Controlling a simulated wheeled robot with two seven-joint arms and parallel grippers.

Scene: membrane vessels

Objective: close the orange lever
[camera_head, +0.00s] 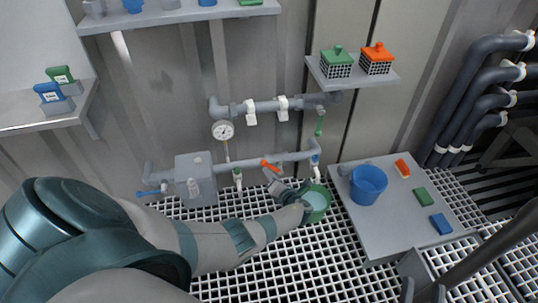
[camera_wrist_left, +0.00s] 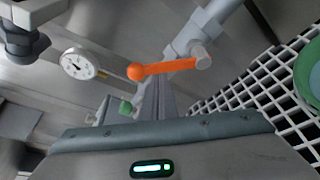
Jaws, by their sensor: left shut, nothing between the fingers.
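The orange lever (camera_head: 270,166) sits on the lower grey pipe, slanting down to the right in the head view. In the left wrist view the lever (camera_wrist_left: 166,68) lies nearly level, with a round knob at its left end and its pivot at the right by the pipe. My left gripper (camera_head: 274,180) is just below and in front of the lever. In the left wrist view its shut, empty fingers (camera_wrist_left: 158,86) point at the middle of the lever. I cannot tell whether they touch it. My right gripper is not in view.
A pressure gauge (camera_head: 223,130) and a grey box (camera_head: 196,180) are left of the lever. A green bucket (camera_head: 318,203) stands close to my left gripper. A blue bucket (camera_head: 368,184) stands on a grey platform (camera_head: 385,235) at right. A blue lever (camera_head: 150,192) is at far left.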

